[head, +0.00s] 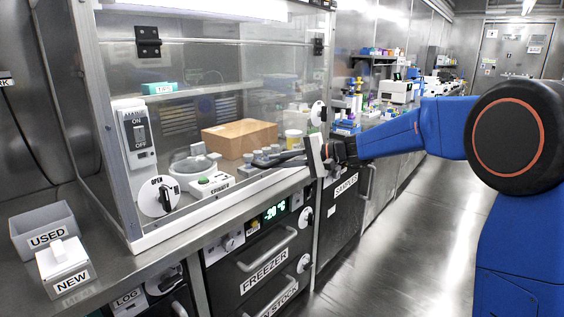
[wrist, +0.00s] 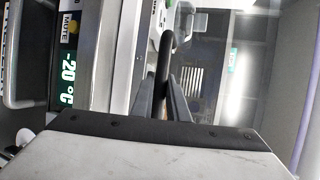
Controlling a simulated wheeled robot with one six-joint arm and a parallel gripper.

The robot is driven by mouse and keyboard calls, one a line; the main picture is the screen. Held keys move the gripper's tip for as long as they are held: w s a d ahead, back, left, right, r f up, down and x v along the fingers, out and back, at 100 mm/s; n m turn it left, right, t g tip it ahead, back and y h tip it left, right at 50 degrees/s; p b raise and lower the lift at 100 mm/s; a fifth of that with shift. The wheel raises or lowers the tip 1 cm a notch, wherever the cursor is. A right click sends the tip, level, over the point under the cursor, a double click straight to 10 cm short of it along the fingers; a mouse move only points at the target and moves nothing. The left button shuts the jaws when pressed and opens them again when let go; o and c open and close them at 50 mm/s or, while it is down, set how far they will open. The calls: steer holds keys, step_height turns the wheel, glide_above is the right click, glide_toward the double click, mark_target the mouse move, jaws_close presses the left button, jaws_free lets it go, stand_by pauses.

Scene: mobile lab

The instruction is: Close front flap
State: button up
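The front flap (head: 235,90) is a clear pane on the glass cabinet, with black hinges (head: 148,42) along its top. It hangs down in front of the things inside. I cannot tell whether its lower edge touches the white sill (head: 200,215). My gripper (head: 278,160) is at the cabinet's lower right front, by the sill. In the wrist view, a dark curved bar (wrist: 168,55), which looks like a handle, runs between the two fingers of my gripper (wrist: 164,85). I cannot tell whether the fingers press on it.
An ON/OFF switch (head: 137,132) and an OPEN dial (head: 158,196) are at the left. USED (head: 43,230) and NEW (head: 65,268) boxes stand on the counter. The floor (head: 400,250) at right is clear.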

steer(key=o, duration=0.4)
steer(key=shift+w+a, duration=0.15)
steer(key=shift+o, duration=0.2)
steer(key=v, duration=1.7)
